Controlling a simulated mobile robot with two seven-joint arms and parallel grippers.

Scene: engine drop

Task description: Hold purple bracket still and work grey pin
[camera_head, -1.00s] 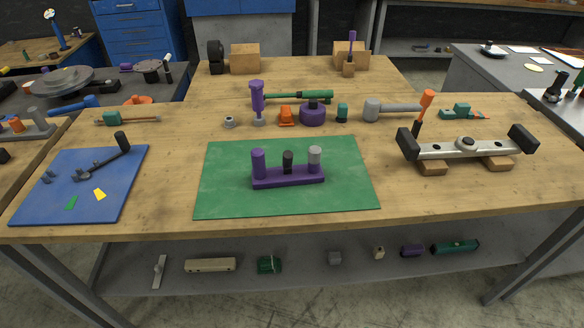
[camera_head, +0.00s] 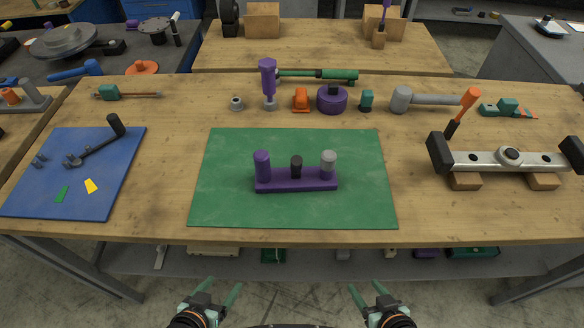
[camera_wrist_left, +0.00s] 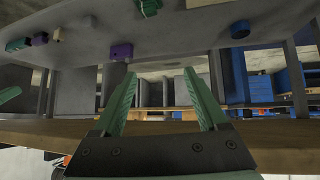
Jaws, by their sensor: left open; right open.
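The purple bracket (camera_head: 298,183) lies on the green mat (camera_head: 350,210) in the middle of the workbench in the head view. A purple post (camera_head: 262,165) stands at its left end and a short black post (camera_head: 296,167) near its middle. The grey pin (camera_head: 328,163) stands upright at its right end. My left gripper (camera_head: 222,292) is open and empty in front of the bench's front edge. My right gripper (camera_head: 367,295) is open and empty, also in front of the edge. Both are well apart from the bracket. The left wrist view shows the open left fingers (camera_wrist_left: 160,95), with nothing between them.
A blue mat (camera_head: 80,195) with a black tool lies at left. A silver bar with black ends (camera_head: 508,158) rests on wooden blocks at right. Several tools line the back, including a purple-handled one (camera_head: 268,80). The green mat around the bracket is clear.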

